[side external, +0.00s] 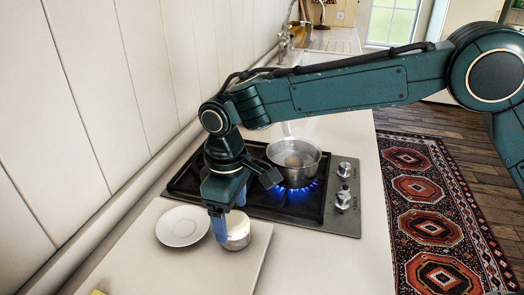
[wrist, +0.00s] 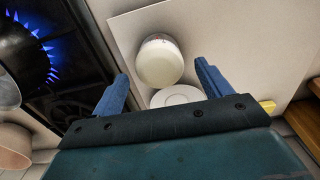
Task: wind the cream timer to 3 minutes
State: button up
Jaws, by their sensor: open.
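The cream timer (side external: 235,231) is a small round drum standing on the pale counter, partly hidden behind my gripper's fingers in the side external view. In the wrist view the timer (wrist: 160,62) lies beyond and between the fingertips, with a plain pale top and small marks along its far rim. I cannot read its setting. My gripper (side external: 231,210) is open, pointing down close to the timer. Its two blue fingers (wrist: 163,75) are spread wide in the wrist view. I cannot tell whether either finger touches the timer.
A white saucer (side external: 183,226) lies just left of the timer. A steel pot (side external: 294,166) with a brown egg-like thing inside sits over a lit blue flame on the black hob (side external: 258,201). Two knobs (side external: 343,200) are at the hob's right.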

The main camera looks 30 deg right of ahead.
aim_at(234, 219)
notch_tip(234, 219, up, 12)
jog(key=shift+r, duration=0.25)
dwell(0.3)
dwell(0.3)
jog(key=shift+s+d+n, duration=0.2)
jog(key=shift+n, duration=0.3)
jog(key=shift+f, duration=0.15)
jog(key=shift+f, duration=6.8)
jog(key=c, duration=1)
jog(key=shift+m, duration=0.6)
